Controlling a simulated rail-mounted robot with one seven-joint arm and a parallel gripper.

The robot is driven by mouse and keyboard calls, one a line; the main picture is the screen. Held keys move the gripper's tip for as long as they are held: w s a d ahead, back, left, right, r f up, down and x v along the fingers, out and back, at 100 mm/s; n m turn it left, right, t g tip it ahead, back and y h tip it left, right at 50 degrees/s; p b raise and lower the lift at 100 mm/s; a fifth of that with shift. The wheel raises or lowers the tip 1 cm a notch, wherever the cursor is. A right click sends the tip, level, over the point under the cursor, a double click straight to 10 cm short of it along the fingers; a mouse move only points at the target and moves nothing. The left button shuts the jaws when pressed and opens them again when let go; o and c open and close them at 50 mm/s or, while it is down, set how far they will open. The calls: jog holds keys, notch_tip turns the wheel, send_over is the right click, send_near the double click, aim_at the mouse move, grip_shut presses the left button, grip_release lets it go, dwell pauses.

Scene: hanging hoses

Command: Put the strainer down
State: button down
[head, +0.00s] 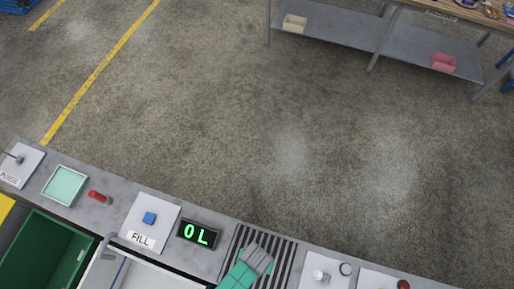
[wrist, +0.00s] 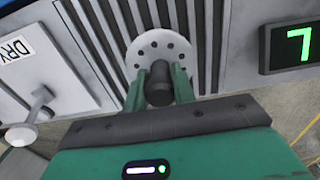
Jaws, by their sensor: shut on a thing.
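The strainer (wrist: 165,48) is a pale grey round disc with several holes and a dark knob in its middle. In the wrist view my gripper (wrist: 159,82) is shut on the knob, with one green finger on each side. The disc is over the dark-and-light ribbed rack (wrist: 202,45); I cannot tell whether it touches the ribs. In the head view the ribbed rack (head: 284,258) is at the bottom centre, partly covered by my green and grey arm parts. The strainer cannot be made out there.
A display (head: 198,234) reading 0 L stands left of the rack. Further left are a FILL panel (head: 142,226) with a blue button, a red object (head: 98,196) and a pale green tray (head: 65,185). A DRY panel (wrist: 40,70) with a metal knob is beside the rack.

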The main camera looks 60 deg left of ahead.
jog(key=shift+w+d+f, duration=0.15)
jog(key=shift+w+f, duration=0.15)
jog(key=shift+f, duration=0.6)
jog(key=shift+w+d+f, duration=0.1)
jog(key=shift+w+f, duration=0.15)
jog(key=shift+f, duration=0.6)
jog(key=shift+f, duration=0.15)
jog(key=c, duration=1.1)
grip_release()
jog(key=shift+c, duration=0.2)
notch_tip(320, 180, up, 12)
jog(key=shift+r+p, duration=0.2)
jog(key=shift+p, duration=0.45)
